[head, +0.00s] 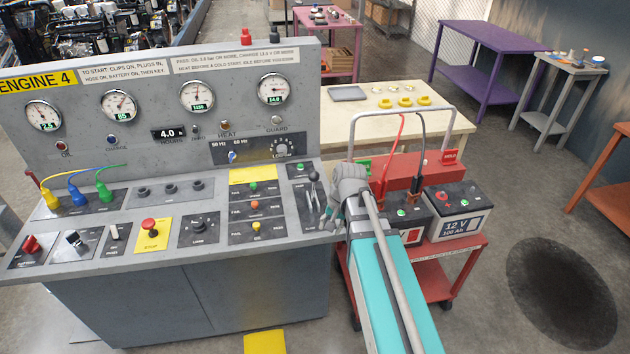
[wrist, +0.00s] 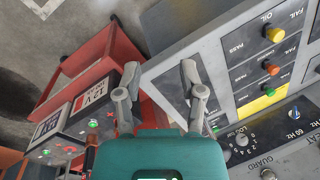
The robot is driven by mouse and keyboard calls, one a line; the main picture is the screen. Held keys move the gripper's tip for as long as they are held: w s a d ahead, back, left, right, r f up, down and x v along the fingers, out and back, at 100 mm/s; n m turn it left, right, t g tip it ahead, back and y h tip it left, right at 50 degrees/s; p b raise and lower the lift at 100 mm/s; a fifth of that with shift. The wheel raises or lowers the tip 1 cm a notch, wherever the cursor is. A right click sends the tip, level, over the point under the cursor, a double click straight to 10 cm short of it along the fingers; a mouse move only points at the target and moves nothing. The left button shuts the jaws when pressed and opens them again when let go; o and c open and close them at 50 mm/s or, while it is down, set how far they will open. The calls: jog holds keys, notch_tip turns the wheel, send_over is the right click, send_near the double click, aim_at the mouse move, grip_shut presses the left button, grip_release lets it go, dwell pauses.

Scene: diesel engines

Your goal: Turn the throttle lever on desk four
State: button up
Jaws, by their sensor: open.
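The desk marked ENGINE 4 (head: 70,82) is a grey console on the left in the head view. Its throttle lever (head: 314,178), with a dark knob, stands on a slotted panel at the console's right end. My gripper (head: 330,215) is open and empty just right of the lever, close to the panel. In the wrist view my gripper (wrist: 160,78) shows two spread grey fingers over the console's edge, with part of the dark lever panel (wrist: 172,86) between them. The lever itself is not clear there, and I cannot tell whether a finger touches it.
A red cart (head: 430,258) with batteries (head: 457,208) and a grey handle stands close right of the console, beside my arm. A yellow stop panel (head: 151,234) and several knobs and plugs crowd the desk top. A pale table (head: 345,125) is behind. Open floor lies right.

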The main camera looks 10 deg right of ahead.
jog(key=w+d+r+m+t+y+p, duration=0.1)
jog(key=w+d+r+m+y+p, duration=0.2)
jog(key=w+m, duration=0.65)
jog(key=m+t+y, duration=0.2)
jog(key=m+y, duration=0.1)
jog(key=m, duration=0.2)
send_near(313, 182)
jog(key=d, duration=0.1)
jog(key=d+r, duration=0.1)
jog(key=d, duration=0.1)
jog(key=shift+w+r+b, duration=0.3)
jog(key=shift+f, duration=0.1)
jog(key=b+x, duration=0.8)
jog(key=x, duration=0.3)
jog(key=shift+s+f, duration=0.1)
jog(key=shift+f, duration=0.1)
jog(key=shift+b+x, duration=0.8)
jog(key=shift+x, duration=0.45)
jog(key=shift+r, duration=0.1)
jog(key=shift+a, duration=0.1)
